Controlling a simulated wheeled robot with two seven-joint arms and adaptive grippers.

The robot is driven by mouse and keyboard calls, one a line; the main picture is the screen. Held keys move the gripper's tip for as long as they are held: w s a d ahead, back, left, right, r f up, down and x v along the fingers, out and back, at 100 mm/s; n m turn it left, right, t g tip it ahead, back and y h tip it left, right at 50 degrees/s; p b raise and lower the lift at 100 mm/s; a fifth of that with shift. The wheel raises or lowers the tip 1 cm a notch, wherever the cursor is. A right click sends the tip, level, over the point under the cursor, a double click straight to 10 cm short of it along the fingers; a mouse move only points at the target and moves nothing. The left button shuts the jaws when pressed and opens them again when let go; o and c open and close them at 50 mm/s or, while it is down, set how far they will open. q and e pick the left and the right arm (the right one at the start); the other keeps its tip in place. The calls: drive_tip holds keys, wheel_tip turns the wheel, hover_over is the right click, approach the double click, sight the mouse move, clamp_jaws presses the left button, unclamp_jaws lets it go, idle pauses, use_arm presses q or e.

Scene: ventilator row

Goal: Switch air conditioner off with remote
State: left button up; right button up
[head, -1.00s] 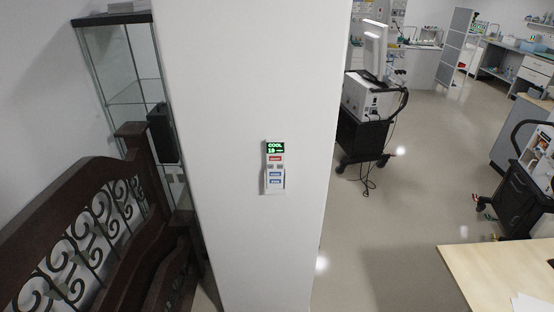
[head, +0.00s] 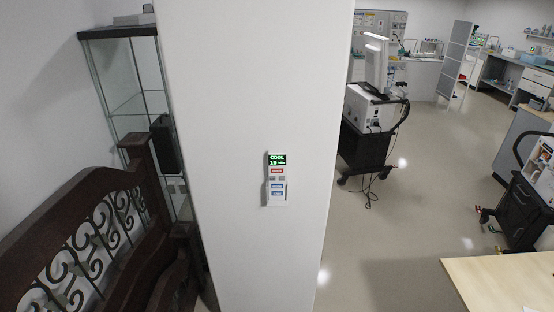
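The remote (head: 277,179) is a small white handset upright against the front face of a white pillar (head: 245,90), near the middle of the head view. It seems to sit in a white holder. Its dark screen (head: 277,159) is lit with green text that reads "COOL" and a number that looks like 18. A red button (head: 277,170) lies below the screen, with small grey buttons and blue-marked buttons (head: 277,190) lower down. No air conditioner shows. Neither of my grippers is in view.
A dark wooden bench (head: 95,235) with scrollwork and a glass cabinet (head: 130,75) stand left of the pillar. A ventilator cart (head: 365,140) stands behind it to the right. A pale wooden table (head: 500,280) fills the lower right corner. Open floor (head: 430,190) lies between.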

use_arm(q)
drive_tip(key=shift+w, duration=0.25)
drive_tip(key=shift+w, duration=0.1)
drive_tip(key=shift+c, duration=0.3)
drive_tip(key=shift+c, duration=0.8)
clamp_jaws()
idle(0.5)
